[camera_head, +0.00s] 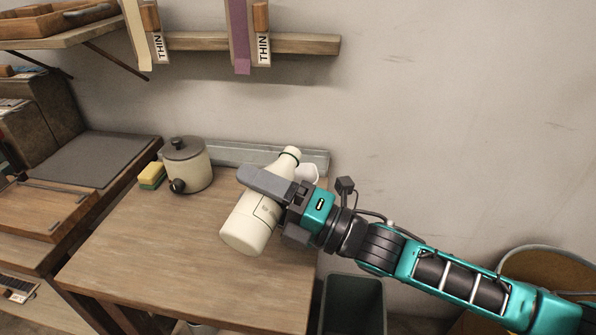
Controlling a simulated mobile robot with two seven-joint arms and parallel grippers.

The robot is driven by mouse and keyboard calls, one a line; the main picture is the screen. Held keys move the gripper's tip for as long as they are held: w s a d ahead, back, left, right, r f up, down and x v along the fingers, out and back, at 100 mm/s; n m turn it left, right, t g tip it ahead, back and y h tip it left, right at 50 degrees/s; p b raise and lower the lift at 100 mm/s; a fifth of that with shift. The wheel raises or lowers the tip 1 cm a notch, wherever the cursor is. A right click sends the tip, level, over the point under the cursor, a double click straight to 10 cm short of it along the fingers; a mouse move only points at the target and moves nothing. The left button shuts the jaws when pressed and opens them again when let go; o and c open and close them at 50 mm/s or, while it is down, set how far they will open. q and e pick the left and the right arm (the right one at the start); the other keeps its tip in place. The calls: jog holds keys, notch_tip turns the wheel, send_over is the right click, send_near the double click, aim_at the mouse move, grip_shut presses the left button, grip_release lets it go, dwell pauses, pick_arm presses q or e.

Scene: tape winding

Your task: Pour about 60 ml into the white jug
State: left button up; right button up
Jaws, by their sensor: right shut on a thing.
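A cream bottle (247,230) with a dark ring at its neck is in my right gripper (264,202), above the right part of the wooden table. The gripper is shut on the bottle's body. The bottle leans, its neck toward the upper right and its base toward the lower left. A small white vessel (308,173), likely the white jug, shows just right of the bottle's neck. It is mostly hidden behind the bottle and gripper, so its opening and contents cannot be seen. No liquid stream shows. My left gripper is out of view.
A lidded grey pot (187,163) and a yellow-green sponge (152,175) stand at the table's back left. The table's (165,250) front and middle are clear. A dark bin (353,303) stands right of the table. A rail (200,41) with hanging strips is above.

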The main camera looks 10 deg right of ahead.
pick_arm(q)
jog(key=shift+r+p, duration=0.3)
pick_arm(e)
jog(key=shift+w+d+r+m, duration=0.1)
jog(key=shift+r+m, duration=0.2)
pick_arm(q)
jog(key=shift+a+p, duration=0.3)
pick_arm(e)
jog(key=shift+w+r+m, duration=0.1)
jog(key=shift+r+m, duration=0.05)
jog(key=shift+m, duration=0.35)
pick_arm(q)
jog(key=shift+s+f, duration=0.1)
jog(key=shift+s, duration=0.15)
pick_arm(e)
jog(key=shift+s+a+t, duration=0.25)
jog(key=shift+s+t, duration=0.05)
jog(key=shift+t, duration=0.1)
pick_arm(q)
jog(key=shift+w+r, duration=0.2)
pick_arm(e)
jog(key=shift+s+a+m, duration=0.1)
jog(key=shift+m, duration=0.2)
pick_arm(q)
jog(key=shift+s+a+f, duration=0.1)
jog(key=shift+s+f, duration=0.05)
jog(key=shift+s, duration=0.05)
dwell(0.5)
